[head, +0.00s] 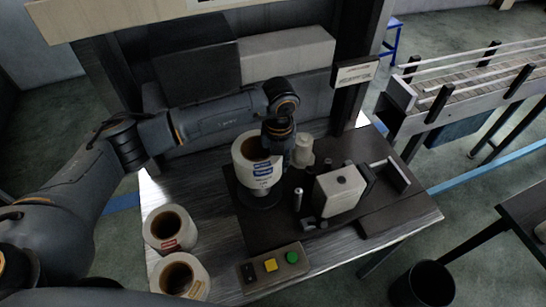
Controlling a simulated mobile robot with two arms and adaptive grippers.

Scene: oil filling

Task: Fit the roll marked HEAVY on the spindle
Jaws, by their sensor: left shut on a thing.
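A white roll with a brown core and a blue-marked label (256,176) is upright at the left side of the dark machine plate. The wording on its label is too small to read. My left gripper (273,150) comes down from above and is shut on the roll's right-hand wall. A dark round disc (258,198) shows just below the roll. The spindle itself is hidden, and I cannot tell whether the roll is around it or above it. Two more rolls stand at the table's left, one with a red label (170,231) and one with an orange label (181,277). My right gripper is not in view.
A white-and-dark machine block (340,190) and a small white part (303,150) stand right of the roll. A button box (273,267) sits at the table's front. A conveyor (460,95) is at the right, and a black bin (424,284) stands on the floor.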

